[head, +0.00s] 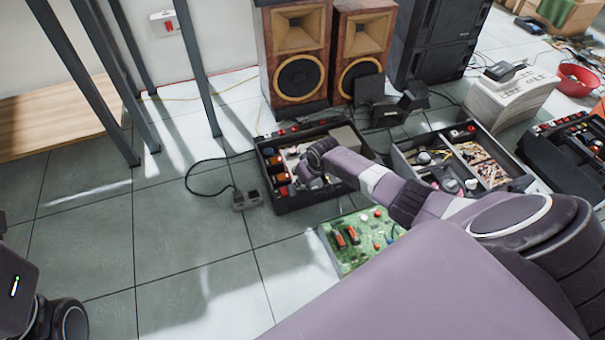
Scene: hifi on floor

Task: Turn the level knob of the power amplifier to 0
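An open black chassis (300,203) with orange and red parts along its left side sits on the floor in front of the speakers. It may be the power amplifier, but I cannot read any label. A level knob cannot be told apart at this size. My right arm reaches in from the right, with its wrist over this chassis. My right gripper (303,178) seems to be low at the chassis's middle, small and partly hidden by the wrist. Its fingers are not clear, and I cannot tell whether it touches anything. Only part of my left arm shows at the left edge; its gripper is out of view.
Two wooden speakers (297,48) stand behind. A second open chassis (405,168) lies to the right, and a green circuit board (352,243) in front. A small grey box (247,200) with a cable lies left. A wooden bench (55,118) stands far left.

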